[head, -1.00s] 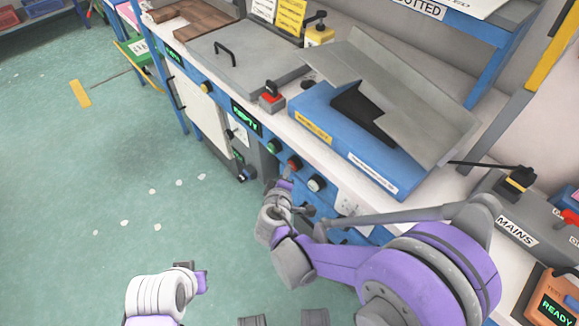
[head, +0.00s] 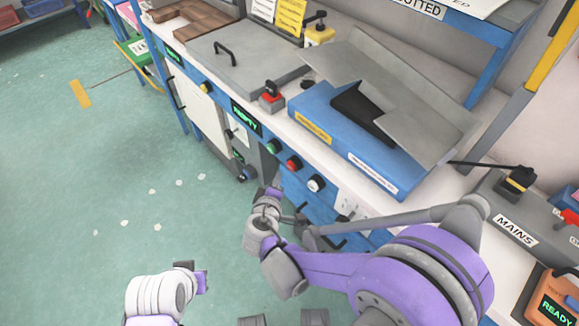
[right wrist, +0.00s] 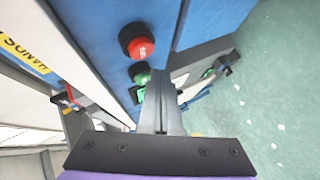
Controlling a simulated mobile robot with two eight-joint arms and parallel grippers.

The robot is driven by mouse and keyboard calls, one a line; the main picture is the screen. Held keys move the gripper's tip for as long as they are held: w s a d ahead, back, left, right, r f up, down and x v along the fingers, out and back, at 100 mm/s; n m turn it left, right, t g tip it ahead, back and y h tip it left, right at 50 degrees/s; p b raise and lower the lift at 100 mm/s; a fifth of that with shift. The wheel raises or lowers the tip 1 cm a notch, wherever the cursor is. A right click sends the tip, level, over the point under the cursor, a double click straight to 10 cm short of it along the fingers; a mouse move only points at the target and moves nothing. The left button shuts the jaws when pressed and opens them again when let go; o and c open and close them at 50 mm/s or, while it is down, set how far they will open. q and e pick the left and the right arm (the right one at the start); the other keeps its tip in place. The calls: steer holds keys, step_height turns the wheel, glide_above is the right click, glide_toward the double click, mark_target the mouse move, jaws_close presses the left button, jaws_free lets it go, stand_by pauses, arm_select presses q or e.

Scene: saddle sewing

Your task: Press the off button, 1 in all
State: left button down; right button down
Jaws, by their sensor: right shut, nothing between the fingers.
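A red button (head: 293,163) sits on the blue front panel between a green button (head: 273,147) and a white button (head: 316,184). In the right wrist view, the red button (right wrist: 138,42) shows large, with pale lettering too small to read surely, and the green button (right wrist: 141,77) is beside the fingers. My right gripper (head: 272,193) is shut and empty, apart from the red button, below and left of it in the head view. Its closed fingers also show in the right wrist view (right wrist: 162,85). My left gripper (head: 201,281) is low over the floor; its fingers are unclear.
A blue machine (head: 345,140) with a grey sloped top stands on the white bench above the panel. A red-based switch (head: 271,99) is left of it. A grey MAINS box (head: 515,225) is at the right. The green floor (head: 110,170) at left is open.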

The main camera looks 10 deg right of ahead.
steer(key=s+a, duration=0.2)
steer(key=a, duration=0.1)
steer(key=shift+s, duration=0.1)
stand_by(0.9)
